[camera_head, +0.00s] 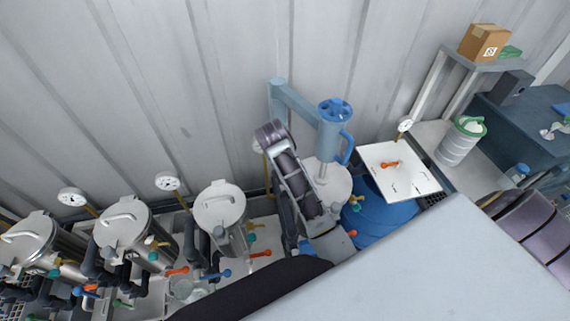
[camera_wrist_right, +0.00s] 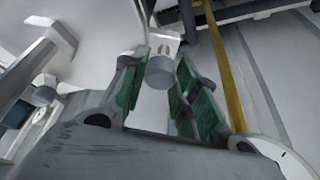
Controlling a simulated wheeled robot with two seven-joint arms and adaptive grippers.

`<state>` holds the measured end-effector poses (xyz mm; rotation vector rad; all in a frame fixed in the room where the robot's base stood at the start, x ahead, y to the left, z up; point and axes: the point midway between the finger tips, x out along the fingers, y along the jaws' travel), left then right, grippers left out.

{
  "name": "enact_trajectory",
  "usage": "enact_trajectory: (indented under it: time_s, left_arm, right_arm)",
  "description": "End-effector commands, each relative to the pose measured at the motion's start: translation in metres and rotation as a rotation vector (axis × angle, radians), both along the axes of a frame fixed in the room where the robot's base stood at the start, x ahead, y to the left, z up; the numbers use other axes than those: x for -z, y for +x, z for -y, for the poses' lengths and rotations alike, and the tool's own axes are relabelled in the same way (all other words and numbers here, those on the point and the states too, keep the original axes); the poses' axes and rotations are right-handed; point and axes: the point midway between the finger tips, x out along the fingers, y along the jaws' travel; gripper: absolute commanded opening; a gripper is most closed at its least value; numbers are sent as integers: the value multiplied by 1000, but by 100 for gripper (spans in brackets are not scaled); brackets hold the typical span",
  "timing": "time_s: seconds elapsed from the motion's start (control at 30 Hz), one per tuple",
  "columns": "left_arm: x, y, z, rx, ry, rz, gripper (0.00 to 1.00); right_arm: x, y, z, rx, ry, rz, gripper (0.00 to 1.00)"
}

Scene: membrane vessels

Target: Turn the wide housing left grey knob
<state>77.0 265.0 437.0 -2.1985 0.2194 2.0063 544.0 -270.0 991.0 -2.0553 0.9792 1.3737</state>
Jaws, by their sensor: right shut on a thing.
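In the right wrist view, my right gripper (camera_wrist_right: 158,78) has its green-padded fingers on either side of a grey round knob (camera_wrist_right: 160,70). It is shut on this knob, whose pale mount (camera_wrist_right: 165,42) joins a light housing (camera_wrist_right: 105,35). A second grey knob (camera_wrist_right: 45,92) stands on the left of that view, apart from the fingers. In the head view, a jointed grey-purple arm of mine (camera_head: 292,180) stands in the middle, and the gripped knob cannot be made out there. My left gripper is not in view.
Several steel vessels (camera_head: 221,206) with coloured valve levers stand on the left. A blue-handled column (camera_head: 334,125) stands behind my arm. To its right is a blue tank (camera_head: 385,215) under a white square plate (camera_head: 415,180). A yellow pipe (camera_wrist_right: 226,75) passes close to the right finger.

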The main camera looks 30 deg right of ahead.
Motion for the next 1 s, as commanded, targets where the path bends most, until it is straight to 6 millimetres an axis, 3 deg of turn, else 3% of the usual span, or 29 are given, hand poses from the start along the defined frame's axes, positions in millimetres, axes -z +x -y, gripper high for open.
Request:
enact_trajectory:
  time_s: [1.0]
  left_arm:
    - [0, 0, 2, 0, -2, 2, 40]
  right_arm:
    - [-1, -2, 5, -785, -4, 1, 6]
